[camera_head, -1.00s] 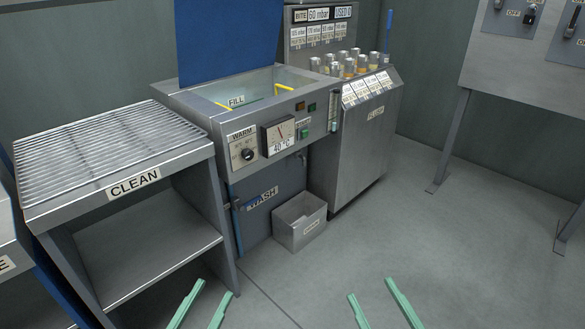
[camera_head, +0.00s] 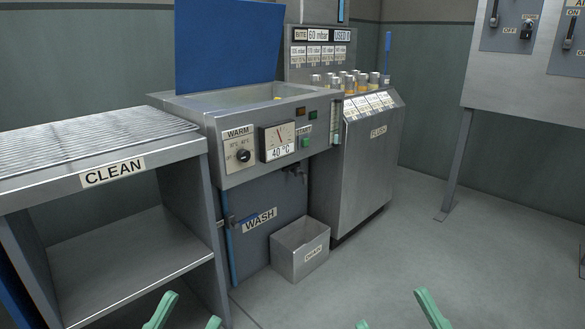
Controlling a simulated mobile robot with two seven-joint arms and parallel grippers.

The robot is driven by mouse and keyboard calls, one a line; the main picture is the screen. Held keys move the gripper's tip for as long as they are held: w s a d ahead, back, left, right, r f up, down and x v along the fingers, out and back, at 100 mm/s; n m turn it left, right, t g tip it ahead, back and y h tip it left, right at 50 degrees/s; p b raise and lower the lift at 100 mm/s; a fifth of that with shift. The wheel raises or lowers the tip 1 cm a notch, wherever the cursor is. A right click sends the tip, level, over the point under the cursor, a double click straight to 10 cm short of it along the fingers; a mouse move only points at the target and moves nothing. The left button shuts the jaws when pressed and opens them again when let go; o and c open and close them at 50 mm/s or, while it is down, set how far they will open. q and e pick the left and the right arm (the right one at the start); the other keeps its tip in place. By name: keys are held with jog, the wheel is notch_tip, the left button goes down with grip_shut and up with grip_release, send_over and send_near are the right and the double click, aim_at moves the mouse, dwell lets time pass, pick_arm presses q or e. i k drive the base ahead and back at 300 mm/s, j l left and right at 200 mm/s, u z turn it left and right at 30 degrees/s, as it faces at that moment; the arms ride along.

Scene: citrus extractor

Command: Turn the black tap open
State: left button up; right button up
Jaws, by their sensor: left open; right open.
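A small black tap (camera_head: 297,173) shows under the right part of the wash unit's front, above the open grey drain box (camera_head: 301,250). It is small and dark, so its handle position cannot be told. My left gripper (camera_head: 189,311) is at the bottom edge, left of the drain box, open and empty. My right gripper (camera_head: 392,310) is at the bottom edge, to the right of the box, open and empty. Both are well apart from the tap, and only their green fingertips show.
The wash unit (camera_head: 262,180) has a raised blue lid (camera_head: 229,45), a black warm knob (camera_head: 243,155) and a 40 °C gauge (camera_head: 279,140). The slatted clean table (camera_head: 113,171) stands left, a steel flush cabinet (camera_head: 365,160) right. Floor is clear at the right (camera_head: 420,250).

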aim_at(297, 163)
jog(key=u, duration=0.45)
jog(key=i+l+u, duration=0.1)
jog(key=u, duration=0.35)
jog(key=l+u, duration=0.2)
jog(key=u, duration=0.25)
jog(key=i+l+u, duration=0.1)
jog(key=l+u, duration=0.55)
jog(key=l, duration=0.2)
jog(key=l+u, duration=0.4)
jog(key=l, duration=0.55)
jog(key=k+l, duration=0.1)
jog(key=l, duration=0.35)
jog(key=k+l+u, duration=0.15)
jog(key=l, duration=0.8)
jog(key=k+l, duration=0.15)
jog(key=l, duration=0.85)
jog(key=k, duration=0.05)
